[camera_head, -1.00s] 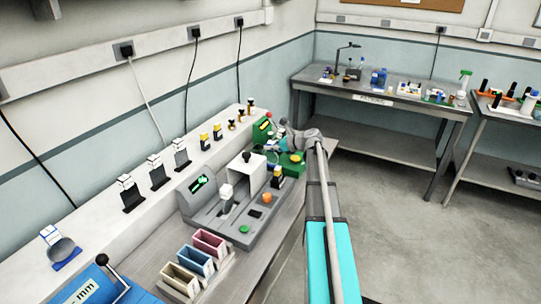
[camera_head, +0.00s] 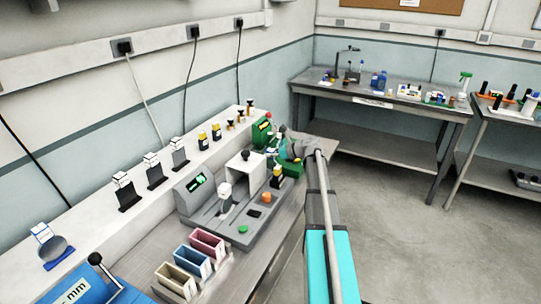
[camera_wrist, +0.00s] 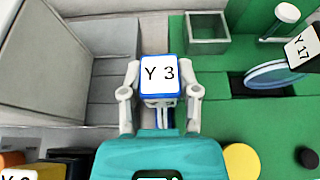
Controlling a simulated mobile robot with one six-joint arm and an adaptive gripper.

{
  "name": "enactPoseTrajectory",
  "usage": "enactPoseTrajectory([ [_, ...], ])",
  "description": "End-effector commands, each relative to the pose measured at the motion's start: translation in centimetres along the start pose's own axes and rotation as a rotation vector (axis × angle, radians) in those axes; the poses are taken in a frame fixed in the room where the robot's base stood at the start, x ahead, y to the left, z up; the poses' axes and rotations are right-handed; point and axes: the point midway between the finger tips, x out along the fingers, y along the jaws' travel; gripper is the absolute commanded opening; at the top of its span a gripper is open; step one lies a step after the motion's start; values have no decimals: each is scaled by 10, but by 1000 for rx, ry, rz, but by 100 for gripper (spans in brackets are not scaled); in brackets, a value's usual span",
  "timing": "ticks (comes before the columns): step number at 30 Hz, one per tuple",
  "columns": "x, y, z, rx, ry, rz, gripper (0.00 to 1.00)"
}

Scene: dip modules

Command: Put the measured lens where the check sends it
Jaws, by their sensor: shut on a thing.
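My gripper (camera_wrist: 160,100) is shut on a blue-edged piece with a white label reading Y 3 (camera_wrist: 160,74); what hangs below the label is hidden. In the head view my gripper (camera_head: 284,150) is over the green station (camera_head: 262,130) at the bench's far end. In the wrist view a round bluish lens (camera_wrist: 278,77) sits in a dark slot of the green base (camera_wrist: 225,110), right of my gripper. A dark handle with a label reading Y 17 (camera_wrist: 301,50) is above it. The held piece is left of that slot.
A grey station (camera_head: 195,184) with a lit display stands nearer on the bench. Pink (camera_head: 207,240), blue (camera_head: 193,262) and tan (camera_head: 176,281) bins are in front. Several labelled black holders line the back shelf.

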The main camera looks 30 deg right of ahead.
Motion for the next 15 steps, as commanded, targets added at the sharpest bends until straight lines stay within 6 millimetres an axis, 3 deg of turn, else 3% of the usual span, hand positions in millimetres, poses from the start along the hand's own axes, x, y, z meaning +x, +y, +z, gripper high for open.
enactPoseTrajectory([
  [7,2,0,-3,0,0,0,0],
  [8,2,0,-3,0,0,0,43],
  [13,1,0,-2,0,0,1,75],
  [15,2,0,-2,0,0,1,76],
])
